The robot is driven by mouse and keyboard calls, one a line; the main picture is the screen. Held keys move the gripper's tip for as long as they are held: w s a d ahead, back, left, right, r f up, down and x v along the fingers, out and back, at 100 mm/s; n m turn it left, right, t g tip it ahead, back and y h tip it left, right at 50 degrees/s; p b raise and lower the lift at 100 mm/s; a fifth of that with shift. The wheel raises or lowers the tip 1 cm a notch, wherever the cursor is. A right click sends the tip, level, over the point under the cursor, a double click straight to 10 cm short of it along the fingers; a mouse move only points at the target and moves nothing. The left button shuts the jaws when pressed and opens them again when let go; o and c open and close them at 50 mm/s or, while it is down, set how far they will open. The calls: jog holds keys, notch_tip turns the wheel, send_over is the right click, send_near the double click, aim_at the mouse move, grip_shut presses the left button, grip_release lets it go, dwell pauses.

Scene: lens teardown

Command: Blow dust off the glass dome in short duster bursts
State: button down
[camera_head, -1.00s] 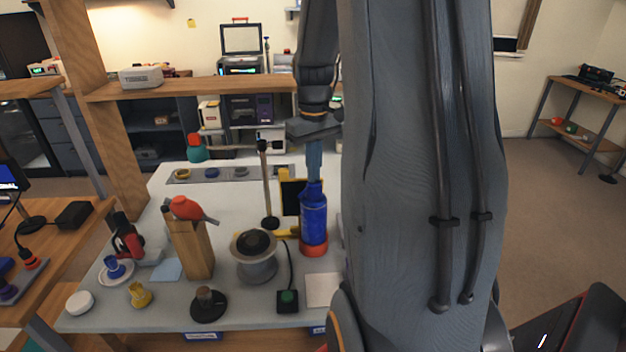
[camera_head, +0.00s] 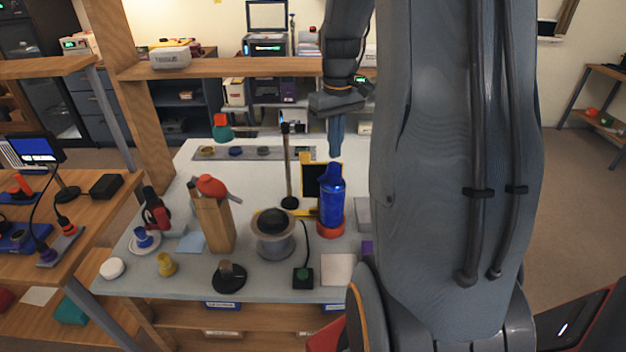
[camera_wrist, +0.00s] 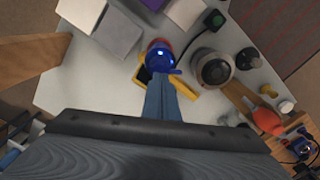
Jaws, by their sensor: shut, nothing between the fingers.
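A blue bottle-like can (camera_head: 331,204), which I take for the duster, stands upright in a red ring base (camera_head: 330,230) on the white table. My gripper (camera_head: 337,155) points down just above its top; its fingers are together, empty and apart from the can. In the wrist view the fingertips (camera_wrist: 166,82) show just beside the can (camera_wrist: 160,56). A dark dome (camera_head: 272,221) sits on a round grey pedestal (camera_head: 273,245) left of the can; it also shows in the wrist view (camera_wrist: 215,71). Whether it is glass or dusty I cannot tell.
A thin dark post (camera_head: 288,170) and a yellow-framed black panel (camera_head: 315,180) stand behind the can. A wooden block with a red-topped tool (camera_head: 212,215) stands left of the pedestal. A green-button box (camera_head: 303,276) lies in front. My arm hides the table's right side.

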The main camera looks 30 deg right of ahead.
dwell(0.5)
notch_tip(320, 180, up, 5)
jog(key=p, duration=0.4)
dwell(0.7)
jog(key=s+a+f+b, duration=0.3)
jog(key=a+f, duration=0.1)
jog(key=a, duration=0.4)
jog(key=s+a+f+t+b, duration=0.1)
jog(key=s+a+f+b, duration=0.2)
jog(key=a+f, duration=0.2)
jog(key=s+a+f+b, duration=0.3)
jog(key=a+f, duration=0.2)
jog(key=a, duration=0.6)
jog(key=shift+s+n+b, duration=0.3)
jog(key=shift+n+b, duration=0.05)
jog(key=shift+n, duration=0.05)
